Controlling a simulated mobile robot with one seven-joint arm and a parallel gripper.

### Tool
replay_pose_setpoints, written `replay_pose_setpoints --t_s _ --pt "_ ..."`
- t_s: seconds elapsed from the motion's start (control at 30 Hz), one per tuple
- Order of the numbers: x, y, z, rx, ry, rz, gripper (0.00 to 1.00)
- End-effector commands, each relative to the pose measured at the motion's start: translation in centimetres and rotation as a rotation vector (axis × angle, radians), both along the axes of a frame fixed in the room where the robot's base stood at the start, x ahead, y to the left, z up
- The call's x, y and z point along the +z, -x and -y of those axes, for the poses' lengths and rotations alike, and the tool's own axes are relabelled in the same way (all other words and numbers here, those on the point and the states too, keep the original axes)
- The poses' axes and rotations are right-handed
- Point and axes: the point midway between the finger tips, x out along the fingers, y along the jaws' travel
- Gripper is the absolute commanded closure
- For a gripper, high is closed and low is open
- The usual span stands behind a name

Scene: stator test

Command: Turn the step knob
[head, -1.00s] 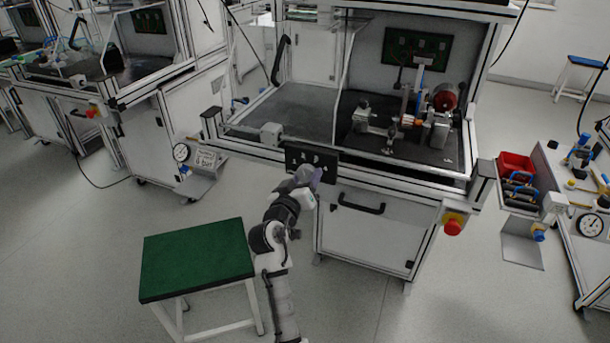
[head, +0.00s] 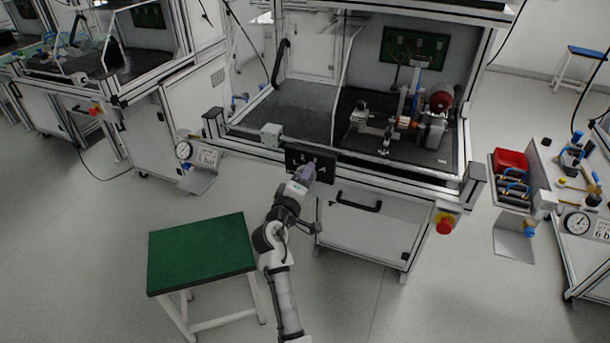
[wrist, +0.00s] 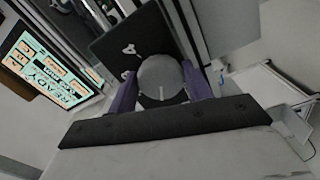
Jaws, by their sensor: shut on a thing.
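The step knob (wrist: 162,75) is a round grey disc with a short pale line on its face, pointing to the bottom of the wrist view. It sits on a black control panel (wrist: 118,40) with white marks. My gripper (wrist: 161,90) has one purple finger on each side of the knob and is shut on it. In the head view, my gripper (head: 308,173) is at the front of the panel (head: 294,157), on the front rail of the test bench. The knob is hidden there behind my gripper.
A lit display (wrist: 55,68) is left of the panel in the wrist view. In the head view, a green-topped stool (head: 202,252) stands left of my arm. A drawer handle (head: 358,202) and a red emergency button (head: 445,225) are to the right of my gripper.

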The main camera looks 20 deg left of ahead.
Motion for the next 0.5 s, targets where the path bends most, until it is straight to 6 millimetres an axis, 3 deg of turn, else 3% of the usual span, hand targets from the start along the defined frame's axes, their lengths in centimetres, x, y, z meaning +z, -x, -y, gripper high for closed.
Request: replay_pose_setpoints --t_s 0.5 --pt "-0.12 0.06 -0.06 0.002 0.066 -0.004 0.73"
